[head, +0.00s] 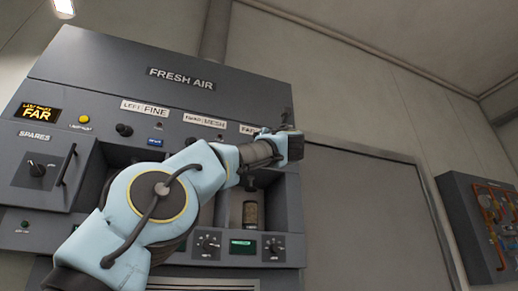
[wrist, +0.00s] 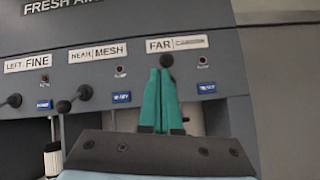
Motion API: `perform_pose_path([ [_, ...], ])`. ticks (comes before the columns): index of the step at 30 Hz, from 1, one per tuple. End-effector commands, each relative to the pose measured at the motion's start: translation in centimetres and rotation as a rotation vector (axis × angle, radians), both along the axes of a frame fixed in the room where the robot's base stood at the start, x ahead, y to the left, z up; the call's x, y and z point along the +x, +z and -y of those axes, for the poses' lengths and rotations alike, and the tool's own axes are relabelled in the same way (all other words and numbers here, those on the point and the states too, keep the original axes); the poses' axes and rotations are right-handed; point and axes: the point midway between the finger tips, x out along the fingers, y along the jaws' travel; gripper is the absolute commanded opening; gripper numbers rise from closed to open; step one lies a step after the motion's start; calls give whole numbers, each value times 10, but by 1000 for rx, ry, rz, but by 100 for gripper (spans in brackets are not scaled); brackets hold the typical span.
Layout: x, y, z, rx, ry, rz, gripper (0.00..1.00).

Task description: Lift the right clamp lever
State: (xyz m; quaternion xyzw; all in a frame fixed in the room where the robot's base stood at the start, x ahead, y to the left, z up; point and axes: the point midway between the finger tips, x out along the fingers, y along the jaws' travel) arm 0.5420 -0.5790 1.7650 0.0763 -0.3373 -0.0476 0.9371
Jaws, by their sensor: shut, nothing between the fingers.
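The right lever shows as a round black knob (wrist: 166,60) under the FAR label in the wrist view. Its shaft is hidden behind my gripper. My gripper (wrist: 160,72) has two teal fingers, shut with nothing between them, with the tips just below the knob. I cannot tell whether they touch it. The knob stands higher in the picture than the middle lever (wrist: 63,106) and left lever (wrist: 15,100). In the head view my arm reaches to the panel's right side, and its dark wrist covers the right lever area. The left lever (head: 124,130) shows there.
The FRESH AIR panel (head: 120,62) has a canister (head: 250,214) in its right bay. A SPARES box (head: 45,170) with a handle is at left. A grey door (head: 365,210) and a pipe-filled cabinet (head: 462,220) are at right.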

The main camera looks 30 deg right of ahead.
Motion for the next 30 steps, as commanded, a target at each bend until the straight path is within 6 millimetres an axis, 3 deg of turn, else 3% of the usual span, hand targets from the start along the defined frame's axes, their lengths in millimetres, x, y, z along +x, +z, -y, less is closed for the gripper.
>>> perform_pose_path([
  [7, -22, -1, -3, -1, 0, -1, 0],
  [26, -22, 0, -3, 0, 0, -2, 0],
  [30, -21, -8, 8, 88, 27, 36, 0],
])
